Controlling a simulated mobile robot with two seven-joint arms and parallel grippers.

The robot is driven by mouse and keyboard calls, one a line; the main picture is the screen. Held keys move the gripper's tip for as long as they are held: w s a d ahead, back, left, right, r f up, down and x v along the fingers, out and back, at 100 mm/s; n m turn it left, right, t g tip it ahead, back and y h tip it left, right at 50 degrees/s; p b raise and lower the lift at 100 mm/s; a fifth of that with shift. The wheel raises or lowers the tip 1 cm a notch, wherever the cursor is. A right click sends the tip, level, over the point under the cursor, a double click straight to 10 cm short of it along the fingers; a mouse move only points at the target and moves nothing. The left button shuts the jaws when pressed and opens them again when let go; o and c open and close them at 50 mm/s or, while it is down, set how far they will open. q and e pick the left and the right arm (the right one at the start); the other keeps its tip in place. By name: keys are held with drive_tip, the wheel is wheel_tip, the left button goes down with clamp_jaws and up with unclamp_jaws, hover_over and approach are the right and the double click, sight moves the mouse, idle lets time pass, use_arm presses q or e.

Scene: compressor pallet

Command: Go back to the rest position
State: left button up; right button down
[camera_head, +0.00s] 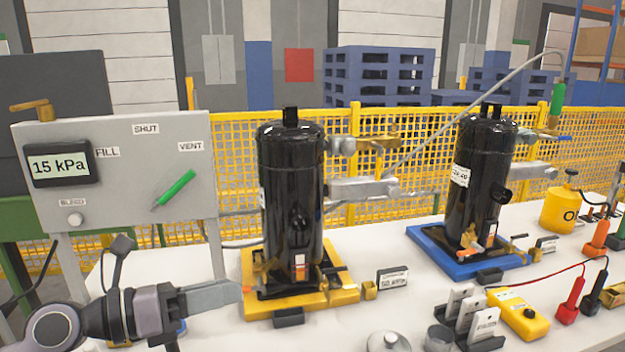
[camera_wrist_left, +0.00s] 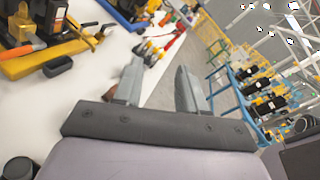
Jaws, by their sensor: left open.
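My left gripper (camera_head: 238,293) is at the lower left of the head view, beside the front left corner of the yellow base (camera_head: 342,296). In the left wrist view its two grey fingers (camera_wrist_left: 158,78) stand apart with nothing between them. A black compressor (camera_head: 290,195) stands upright on the yellow base. A second black compressor (camera_head: 478,180) stands upright on a blue base (camera_head: 430,240). Part of the yellow base also shows at the upper left of the left wrist view (camera_wrist_left: 25,68). My right gripper is not in view.
A grey panel (camera_head: 120,190) with a "15 kPa" display and a green lever stands at left. On the white table (camera_head: 225,325) are small black trays, a yellow meter (camera_head: 518,314), red and black probes and a yellow oil can (camera_head: 560,210). A yellow fence (camera_head: 390,135) runs behind.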

use_arm(q)
drive_tip(key=s+a+f+n+t+y+p, duration=0.1)
drive_tip(key=s+a+f+n+t+y, duration=0.3)
drive_tip(key=n, duration=0.6)
drive_tip(key=w+f+n+t+y+p, duration=0.1)
drive_tip(key=f+n+t+y, duration=0.1)
drive_tip(key=f+n, duration=0.6)
drive_tip(key=s+a+f+n+t+y+p, duration=0.1)
drive_tip(key=s+a+f+n+t+y, duration=0.15)
drive_tip(key=n, duration=0.85)
drive_tip(key=s+f+n+g+y+p, duration=0.1)
drive_tip(key=s+f+n+g+y, duration=0.3)
drive_tip(key=s+f+n, duration=0.6)
drive_tip(key=s+f+g, duration=0.2)
drive_tip(key=s+f, duration=0.1)
drive_tip(key=f, duration=0.2)
drive_tip(key=shift+s+a+f+n, duration=0.15)
drive_tip(key=shift+s+f+n, duration=0.1)
drive_tip(key=shift+f+n, duration=0.15)
drive_tip(key=shift+r+g, duration=0.1)
drive_tip(key=shift+g, duration=0.15)
idle(2.9)
